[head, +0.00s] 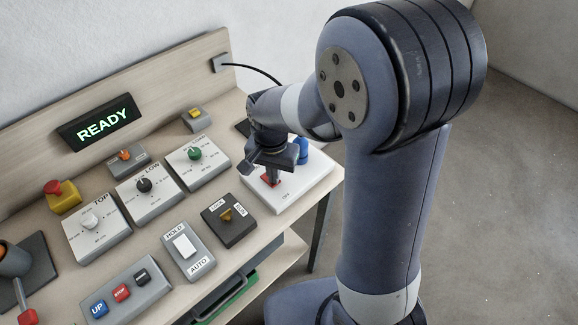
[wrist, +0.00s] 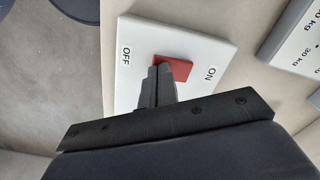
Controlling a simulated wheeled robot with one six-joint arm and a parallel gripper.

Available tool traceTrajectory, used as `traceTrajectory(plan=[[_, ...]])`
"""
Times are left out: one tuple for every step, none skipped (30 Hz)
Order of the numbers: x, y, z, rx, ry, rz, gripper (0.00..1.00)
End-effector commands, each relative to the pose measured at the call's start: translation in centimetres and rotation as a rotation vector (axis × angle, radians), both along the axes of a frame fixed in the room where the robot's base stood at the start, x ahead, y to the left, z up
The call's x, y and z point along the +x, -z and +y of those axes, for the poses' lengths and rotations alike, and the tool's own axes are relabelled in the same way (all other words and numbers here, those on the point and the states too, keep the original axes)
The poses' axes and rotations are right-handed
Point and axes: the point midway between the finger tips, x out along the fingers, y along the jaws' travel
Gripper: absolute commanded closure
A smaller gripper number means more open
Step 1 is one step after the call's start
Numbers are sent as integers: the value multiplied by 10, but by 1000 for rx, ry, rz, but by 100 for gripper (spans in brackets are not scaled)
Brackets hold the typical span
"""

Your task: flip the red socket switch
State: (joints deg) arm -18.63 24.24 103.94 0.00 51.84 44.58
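The red switch (head: 265,182) sits on a white socket plate (head: 308,181) at the right end of the bench. In the wrist view the red switch (wrist: 178,68) lies between the labels OFF, at left, and ON, at right. My gripper (head: 271,179) points down at the switch, its fingers together with nothing between them. In the wrist view the fingertips of my gripper (wrist: 160,72) overlap the OFF-side end of the red switch; I cannot tell if they touch it. Part of the switch is hidden behind the fingers. Which way the rocker is tilted is unclear.
A blue socket part (head: 302,150) stands behind my gripper on the plate. A dark LOCK box (head: 229,220) and a green-knob dial box (head: 196,160) are close on the left. The bench's right edge is near, with open floor beyond.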

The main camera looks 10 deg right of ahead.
Motion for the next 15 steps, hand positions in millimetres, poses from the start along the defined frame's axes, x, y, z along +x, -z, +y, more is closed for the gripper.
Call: traceTrajectory(plan=[[0, 2, 0, 0, 0, 0, 100], [0, 2, 0, 0, 0, 0, 100], [0, 3, 0, 0, 0, 0, 100], [0, 3, 0, 0, 0, 0, 100], [0, 4, 0, 0, 0, 0, 100], [0, 4, 0, 0, 0, 0, 100], [0, 5, 0, 0, 0, 0, 100], [0, 5, 0, 0, 0, 0, 100], [0, 4, 0, 0, 0, 0, 100], [0, 4, 0, 0, 0, 0, 100], [0, 3, 0, 0, 0, 0, 100], [0, 2, 0, 0, 0, 0, 100], [0, 0, 0, 0, 0, 0, 100], [0, -2, 0, 0, 0, 0, 100], [0, -5, 0, 0, 0, 0, 100]])
